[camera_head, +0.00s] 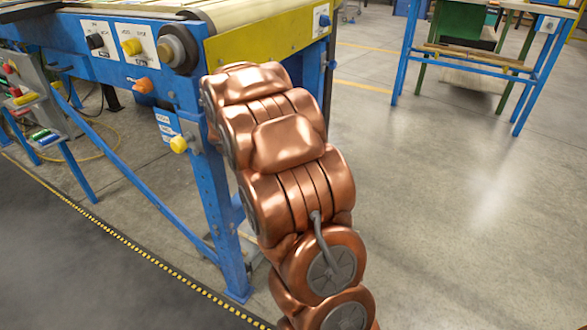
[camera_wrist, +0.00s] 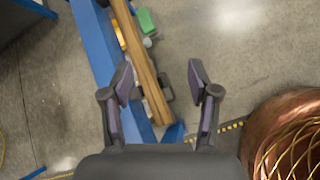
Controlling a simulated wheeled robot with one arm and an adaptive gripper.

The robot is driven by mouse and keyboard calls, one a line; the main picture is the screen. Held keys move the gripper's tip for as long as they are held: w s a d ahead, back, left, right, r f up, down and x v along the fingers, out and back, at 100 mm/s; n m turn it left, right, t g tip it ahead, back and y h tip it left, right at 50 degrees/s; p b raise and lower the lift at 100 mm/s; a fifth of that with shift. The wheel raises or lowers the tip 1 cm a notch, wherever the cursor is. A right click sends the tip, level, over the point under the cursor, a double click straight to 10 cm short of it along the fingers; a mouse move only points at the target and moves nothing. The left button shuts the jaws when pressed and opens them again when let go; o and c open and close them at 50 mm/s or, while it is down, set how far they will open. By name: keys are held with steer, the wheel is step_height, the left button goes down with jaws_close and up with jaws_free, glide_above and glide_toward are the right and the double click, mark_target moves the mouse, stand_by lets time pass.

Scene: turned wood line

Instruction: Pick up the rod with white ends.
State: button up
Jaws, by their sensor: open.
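I cannot make out a rod with white ends for certain in either view. In the head view, small colored pieces (camera_head: 45,137) with green and blue parts lie on a blue-framed ledge at the left; they are too small to tell whether their ends are white. My gripper (camera_wrist: 161,78) is open in the wrist view, its two dark fingers apart with nothing between the tips. Below it run a long brown wooden strip (camera_wrist: 136,50) and a blue beam (camera_wrist: 92,40). My gripper does not show in the head view, where my copper arm fills the middle.
A blue conveyor frame (camera_head: 213,190) with knobs and a yellow side plate (camera_head: 270,42) stands left of and behind my arm. A blue-legged table (camera_head: 408,50) stands at the back right. A green piece (camera_wrist: 146,21) lies beside the strip. The concrete floor at right is clear.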

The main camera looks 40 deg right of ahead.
steer(key=w+d+f+n, duration=0.1)
steer(key=w+d+f+n+t, duration=0.1)
steer(key=w+d+n, duration=0.1)
steer(key=w+d+f+n, duration=0.1)
steer(key=w+f, duration=0.1)
steer(key=shift+w+d+n, duration=0.2)
steer(key=shift+d+n, duration=0.1)
steer(key=shift+n, duration=0.1)
steer(key=shift+b+x, duration=0.8)
steer(key=shift+x, duration=1.2)
steer(key=b+x, duration=0.1)
steer(key=x, duration=0.3)
steer(key=shift+w+d+b, duration=0.1)
steer(key=shift+b, duration=0.3)
steer(key=shift+r, duration=0.1)
steer(key=shift+c, duration=0.2)
jaws_close()
